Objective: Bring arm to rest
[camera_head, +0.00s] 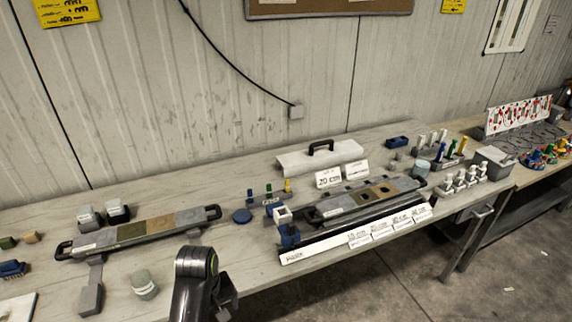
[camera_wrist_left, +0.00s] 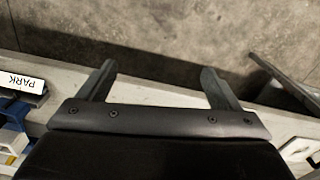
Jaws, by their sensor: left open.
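My left gripper (camera_wrist_left: 157,70) shows in the left wrist view with its two dark fingers wide apart and nothing between them. It is over the front edge of the workbench (camera_wrist_left: 140,92), with bare concrete floor beyond the fingertips. In the head view, a black link of one of my arms (camera_head: 194,275) rises from the bottom edge in front of the bench. No gripper fingers can be made out there. My right gripper is not in view.
A long rail with white labels (camera_head: 355,235) lies along the bench front; its PARK label (camera_wrist_left: 22,83) shows in the wrist view. A grey core tray (camera_head: 135,232) lies left, another (camera_head: 365,200) behind the rail. A grey block (camera_head: 144,286) stands near the arm. Floor (camera_head: 400,275) is clear.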

